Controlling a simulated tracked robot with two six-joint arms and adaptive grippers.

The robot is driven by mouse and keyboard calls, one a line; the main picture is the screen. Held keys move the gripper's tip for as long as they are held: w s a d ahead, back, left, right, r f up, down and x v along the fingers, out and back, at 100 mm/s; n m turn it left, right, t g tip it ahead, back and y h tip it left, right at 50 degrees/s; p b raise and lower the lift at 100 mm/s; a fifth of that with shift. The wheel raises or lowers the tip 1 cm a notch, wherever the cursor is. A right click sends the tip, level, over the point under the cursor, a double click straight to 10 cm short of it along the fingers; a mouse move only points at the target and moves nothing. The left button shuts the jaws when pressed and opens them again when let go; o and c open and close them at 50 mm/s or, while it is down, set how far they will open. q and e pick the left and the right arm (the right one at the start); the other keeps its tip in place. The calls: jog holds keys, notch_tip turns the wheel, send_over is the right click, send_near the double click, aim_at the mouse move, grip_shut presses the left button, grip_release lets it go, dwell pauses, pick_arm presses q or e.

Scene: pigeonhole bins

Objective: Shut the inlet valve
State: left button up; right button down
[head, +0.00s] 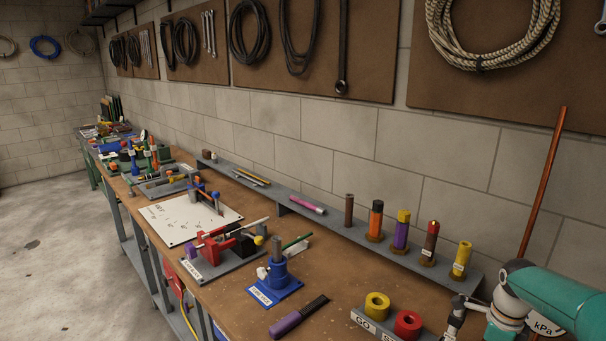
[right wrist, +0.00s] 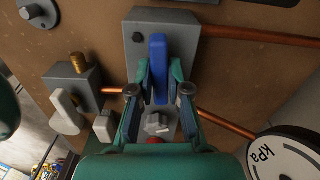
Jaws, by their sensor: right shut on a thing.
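My right gripper (right wrist: 160,78) is shut on an upright blue lever (right wrist: 159,50) in the right wrist view, with one teal finger on each side of it. The lever stands in front of a grey block (right wrist: 185,28) with a copper pipe (right wrist: 255,36) leaving to the right. No label naming the inlet valve can be read. To the left is a smaller grey block (right wrist: 75,88) with a brass fitting and a pale grey handle (right wrist: 67,112). In the head view my teal right arm comes in at the lower right; the lever cannot be made out there. My left gripper is out of view.
A kPa gauge (right wrist: 285,158) sits close to the right of the gripper. A small grey knob (right wrist: 157,123) lies between the fingers' bases.

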jog(key=c, duration=1)
grip_release()
jog(key=shift+c, duration=0.2)
jog(key=shift+r, duration=0.1)
jog(key=shift+r+p, duration=1)
jog(key=shift+r, duration=0.25)
jog(key=shift+n, duration=0.9)
jog(key=shift+f, duration=0.1)
